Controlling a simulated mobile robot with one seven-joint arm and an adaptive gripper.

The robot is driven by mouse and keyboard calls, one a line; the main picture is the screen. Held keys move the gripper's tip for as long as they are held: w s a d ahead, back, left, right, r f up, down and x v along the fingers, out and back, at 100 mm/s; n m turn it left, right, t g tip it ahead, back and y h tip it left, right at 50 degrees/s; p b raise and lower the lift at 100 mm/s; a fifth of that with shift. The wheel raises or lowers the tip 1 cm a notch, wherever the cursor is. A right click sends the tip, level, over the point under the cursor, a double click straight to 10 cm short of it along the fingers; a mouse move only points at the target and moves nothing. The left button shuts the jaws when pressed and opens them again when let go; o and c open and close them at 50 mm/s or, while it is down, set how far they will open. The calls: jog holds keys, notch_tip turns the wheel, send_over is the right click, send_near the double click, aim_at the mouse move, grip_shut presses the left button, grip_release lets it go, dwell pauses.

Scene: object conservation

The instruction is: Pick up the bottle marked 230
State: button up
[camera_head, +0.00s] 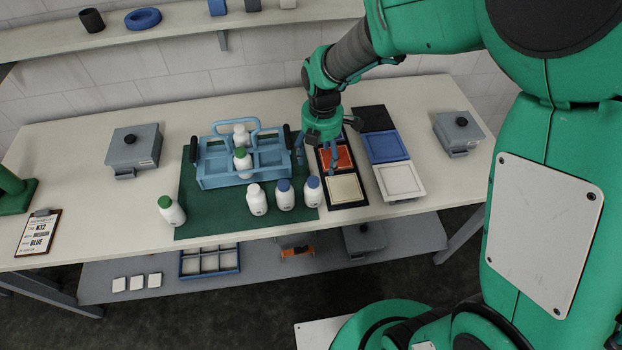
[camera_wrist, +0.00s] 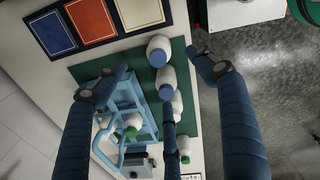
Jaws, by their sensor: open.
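Several white bottles stand on and around a green mat (camera_head: 210,220); their markings are too small to read, so I cannot tell which is 230. In the front row are a green-capped bottle (camera_head: 171,211), a white-capped bottle (camera_head: 257,200), a blue-capped bottle (camera_head: 285,196) and a right-hand blue-capped bottle (camera_head: 312,192). A blue caddy (camera_head: 215,181) holds a green-capped bottle (camera_head: 243,163) and a white-capped one (camera_head: 241,137). My gripper (camera_head: 330,152) is open and empty above the coloured trays, right of the caddy. The wrist view shows its spread fingers (camera_wrist: 160,82) with bottles beyond.
Red (camera_head: 336,159), cream (camera_head: 344,188), blue (camera_head: 386,147) and white (camera_head: 400,179) trays lie right of the mat. Grey boxes stand at left (camera_head: 133,150) and right (camera_head: 458,132). A clipboard (camera_head: 38,232) lies at the left edge. Table between left box and mat is clear.

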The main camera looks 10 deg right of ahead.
aim_at(314, 181)
jog(key=f+n, duration=0.1)
jog(key=f, duration=0.1)
jog(key=w+a+f+n, duration=0.1)
jog(key=shift+f+n+g+p, duration=0.2)
jog(key=shift+n+g+p, duration=0.1)
jog(key=shift+f, duration=0.1)
jog(key=shift+w+a+f, duration=0.1)
jog(key=shift+f, duration=4.1)
jog(key=shift+f, duration=0.25)
jog(key=shift+w+a+f, duration=0.15)
jog(key=shift+f, duration=2.2)
